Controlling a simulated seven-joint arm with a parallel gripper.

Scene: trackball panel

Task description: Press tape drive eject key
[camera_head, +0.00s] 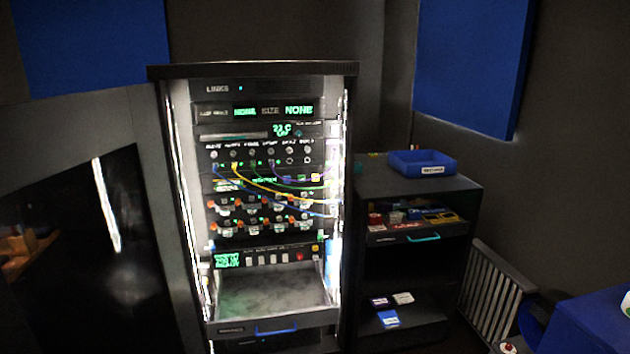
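A tall dark equipment rack (352,72) stands left of centre, facing me. Its upper units include a panel with green "NONE" readouts (299,110) and a unit with a long grey slot or bar (235,136) beside a green "22 C" readout (282,130). I cannot tell which unit is the tape drive. No eject key can be made out at this size. A lower panel has a green screen (227,260), a row of pale keys (273,259) and a red button (299,256). My gripper is not in view.
Coloured cables (262,192) hang across the rack's middle. A dark door-like panel (80,220) stands at left. A shelf cabinet (375,187) with a blue tray (423,163) stands right. A ribbed radiator (495,290) is beyond.

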